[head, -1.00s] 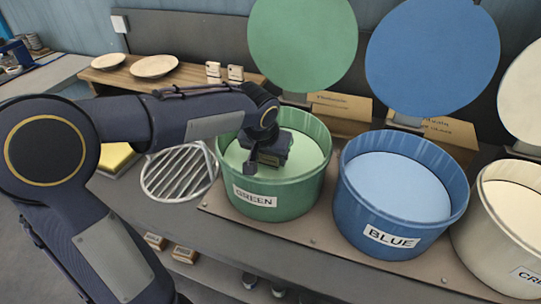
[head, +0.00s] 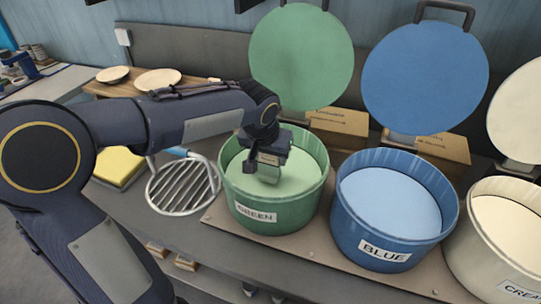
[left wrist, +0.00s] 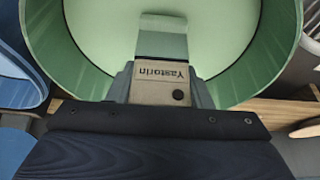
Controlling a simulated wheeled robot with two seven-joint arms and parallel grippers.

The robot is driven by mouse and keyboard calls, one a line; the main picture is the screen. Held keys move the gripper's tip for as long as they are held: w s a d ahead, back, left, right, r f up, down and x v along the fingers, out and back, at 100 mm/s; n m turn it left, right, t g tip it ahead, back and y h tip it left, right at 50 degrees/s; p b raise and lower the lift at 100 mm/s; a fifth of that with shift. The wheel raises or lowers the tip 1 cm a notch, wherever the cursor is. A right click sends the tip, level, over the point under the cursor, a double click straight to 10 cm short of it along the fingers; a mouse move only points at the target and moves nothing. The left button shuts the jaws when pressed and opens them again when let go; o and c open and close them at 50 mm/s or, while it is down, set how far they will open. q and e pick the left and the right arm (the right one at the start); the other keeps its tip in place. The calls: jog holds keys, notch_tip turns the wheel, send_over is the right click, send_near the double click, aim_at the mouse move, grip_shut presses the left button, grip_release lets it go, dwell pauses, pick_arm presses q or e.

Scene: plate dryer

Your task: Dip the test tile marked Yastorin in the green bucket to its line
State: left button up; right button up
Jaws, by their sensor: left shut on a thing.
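The test tile marked Yastorin (left wrist: 160,72) is held in my left gripper (head: 269,158). In the left wrist view its upper part is beige with the name and a dark round spot, and the part beyond the name is green. The tile also shows in the head view (head: 268,173), below the fingers, inside the rim of the green bucket (head: 290,215). The pale green liquid (head: 305,170) fills the bucket's inside. Whether the tile's lower end touches the liquid, I cannot tell. My right gripper is not in view.
A blue bucket (head: 350,215) and a cream bucket (head: 470,245) stand to the right. Round lids (head: 302,60) stand up behind. A metal grille rack (head: 183,187) and a yellow sponge (head: 118,166) lie to the left. Wooden plates (head: 158,79) sit on a back shelf.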

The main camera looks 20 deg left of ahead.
pick_arm(q)
jog(key=shift+r+p, duration=2.75)
jog(key=shift+r, duration=0.95)
